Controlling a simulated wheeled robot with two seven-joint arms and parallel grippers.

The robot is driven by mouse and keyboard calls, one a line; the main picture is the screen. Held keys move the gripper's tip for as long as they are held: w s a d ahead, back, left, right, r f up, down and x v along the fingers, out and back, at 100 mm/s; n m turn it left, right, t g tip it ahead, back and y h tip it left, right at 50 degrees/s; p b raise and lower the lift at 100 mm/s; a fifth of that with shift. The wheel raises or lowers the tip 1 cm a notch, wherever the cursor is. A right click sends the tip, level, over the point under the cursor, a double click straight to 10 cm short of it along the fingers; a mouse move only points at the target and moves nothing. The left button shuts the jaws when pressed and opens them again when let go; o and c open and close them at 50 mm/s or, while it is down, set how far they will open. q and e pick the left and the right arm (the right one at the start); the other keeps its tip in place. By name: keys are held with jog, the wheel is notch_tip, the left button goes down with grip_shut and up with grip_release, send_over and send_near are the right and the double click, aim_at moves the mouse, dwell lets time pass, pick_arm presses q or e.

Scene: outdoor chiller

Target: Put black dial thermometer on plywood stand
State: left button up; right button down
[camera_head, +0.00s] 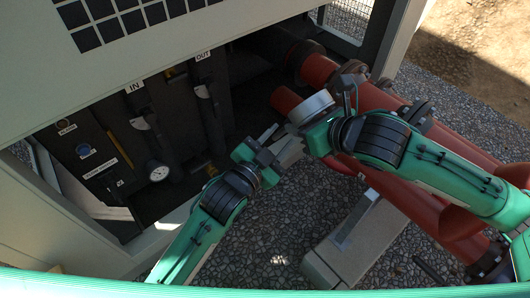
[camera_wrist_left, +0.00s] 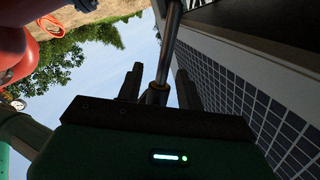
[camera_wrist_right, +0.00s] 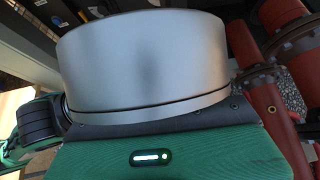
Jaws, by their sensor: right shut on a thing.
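My right gripper (camera_head: 306,124) is shut on a silver drum-shaped body (camera_head: 311,106), which looks like the back and side of the dial thermometer. The same silver body (camera_wrist_right: 145,65) fills much of the right wrist view; no black dial face shows. My left gripper (camera_head: 272,145) is close beside it, lower left, with its fingers apart. A pale low stand (camera_head: 345,245), perhaps the plywood one, is on the gravel at lower centre.
The open chiller cabinet (camera_head: 75,150) is at left, with dark pipes and a white dial gauge (camera_head: 159,172). Thick red pipes (camera_head: 400,185) run behind and under my right arm. Gravel (camera_head: 265,240) lies open at bottom centre.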

pick_arm(q)
jog(key=shift+x, duration=2)
jog(key=shift+c, duration=0.5)
grip_shut()
pick_arm(e)
jog(key=c, duration=1)
grip_release()
jog(key=shift+c, duration=0.2)
jog(key=shift+r, duration=0.1)
